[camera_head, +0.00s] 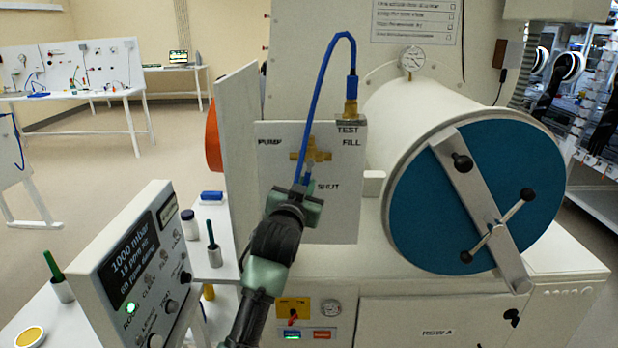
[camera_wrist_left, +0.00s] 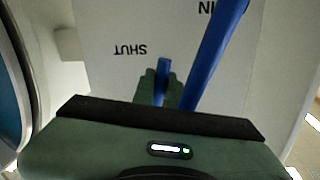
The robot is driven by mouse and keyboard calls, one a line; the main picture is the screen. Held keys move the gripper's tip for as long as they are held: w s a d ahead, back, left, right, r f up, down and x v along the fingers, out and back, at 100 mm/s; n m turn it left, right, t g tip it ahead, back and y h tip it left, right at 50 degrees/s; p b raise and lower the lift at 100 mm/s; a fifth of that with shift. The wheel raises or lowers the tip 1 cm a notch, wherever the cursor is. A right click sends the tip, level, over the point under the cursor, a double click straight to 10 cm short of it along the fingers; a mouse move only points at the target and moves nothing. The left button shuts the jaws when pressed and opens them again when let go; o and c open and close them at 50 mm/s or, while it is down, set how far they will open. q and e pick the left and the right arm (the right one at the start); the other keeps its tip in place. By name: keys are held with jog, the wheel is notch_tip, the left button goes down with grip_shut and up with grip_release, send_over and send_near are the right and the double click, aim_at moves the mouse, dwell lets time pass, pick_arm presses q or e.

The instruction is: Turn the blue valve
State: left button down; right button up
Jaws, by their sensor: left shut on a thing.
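The blue valve has a brass body (camera_head: 318,155) on a white upright panel marked PUMP, TEST, FILL and SHUT. Its blue handle (camera_head: 308,181) points down towards the SHUT label. My left gripper (camera_head: 299,194) is at the lower end of the handle, in front of the panel. In the left wrist view the blue handle (camera_wrist_left: 162,70) stands between the green fingertips (camera_wrist_left: 160,88), which are shut on it, near the SHUT label. My right gripper is not in view.
A blue hose (camera_head: 322,75) loops from the TEST fitting down past the valve, close beside my gripper; it shows in the wrist view (camera_wrist_left: 213,52). A round blue-green chamber door (camera_head: 420,205) is at right. A grey control box (camera_head: 135,270) stands at left.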

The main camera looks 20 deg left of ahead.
pick_arm(q)
jog(key=shift+s+a+r+m+g+p, duration=0.1)
jog(key=shift+a+r+m+g+p, duration=0.2)
jog(key=shift+m+p, duration=0.55)
jog(key=shift+s+a+m+g+p, duration=0.15)
jog(key=shift+a+m+p, duration=0.35)
jog(key=shift+p, duration=0.6)
jog(key=shift+s+a+r+m+g+p, duration=0.15)
jog(key=shift+a+m+p, duration=0.1)
jog(key=shift+m+p, duration=0.6)
jog(key=c, duration=1.4)
grip_release()
jog(key=shift+w, duration=0.1)
jog(key=shift+c, duration=0.2)
jog(key=s+b, duration=0.2)
jog(key=s, duration=0.5)
jog(key=shift+s+d+r, duration=0.35)
jog(key=shift+d+r, duration=0.1)
